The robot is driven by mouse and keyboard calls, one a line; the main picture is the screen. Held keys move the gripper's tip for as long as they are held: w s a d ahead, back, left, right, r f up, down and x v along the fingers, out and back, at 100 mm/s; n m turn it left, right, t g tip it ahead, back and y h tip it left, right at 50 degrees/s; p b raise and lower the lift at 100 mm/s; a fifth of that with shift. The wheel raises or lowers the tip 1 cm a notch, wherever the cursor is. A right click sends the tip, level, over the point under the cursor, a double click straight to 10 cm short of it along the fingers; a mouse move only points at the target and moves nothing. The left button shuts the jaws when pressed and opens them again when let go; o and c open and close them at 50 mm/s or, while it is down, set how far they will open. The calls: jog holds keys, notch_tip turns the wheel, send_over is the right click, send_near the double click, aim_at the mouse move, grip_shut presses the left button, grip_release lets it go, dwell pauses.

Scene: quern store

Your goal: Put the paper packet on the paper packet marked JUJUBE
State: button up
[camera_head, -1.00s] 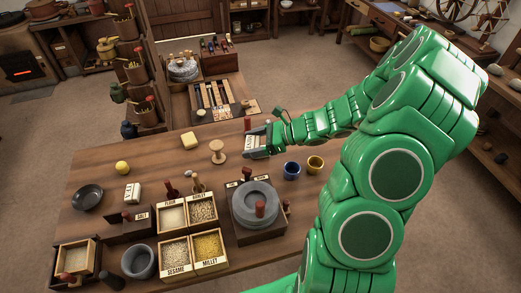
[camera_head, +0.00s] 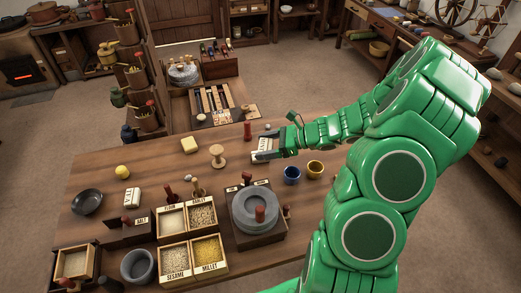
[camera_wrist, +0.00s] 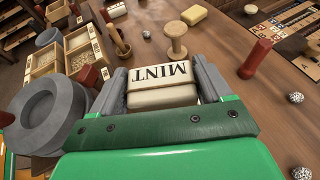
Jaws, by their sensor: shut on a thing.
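My gripper (camera_head: 264,155) is shut on a white paper packet (camera_head: 259,146). In the wrist view the packet (camera_wrist: 163,73) sits between the two grey fingers, its dark letters MINT upside down. The gripper is over the table's right part, close above the top; I cannot tell whether the packet touches it. Another white paper packet (camera_head: 132,197) lies at the table's left, well apart from the gripper. Its dark marking is too small to read. Its end shows at the top of the wrist view (camera_wrist: 115,10).
A wooden spool (camera_head: 217,155) and a yellow block (camera_head: 190,145) stand between the packets. A quern (camera_head: 256,210) and grain boxes (camera_head: 203,218) fill the front. The table's left middle is fairly clear.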

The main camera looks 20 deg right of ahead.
jog(key=w+f, duration=0.6)
jog(key=shift+w+d, duration=0.25)
jog(key=shift+w, duration=0.1)
jog(key=shift+w+f, duration=0.65)
jog(key=shift+f, duration=1.55)
jog(key=shift+f, duration=0.1)
jog(key=o, duration=1)
jog(key=shift+c, duration=0.2)
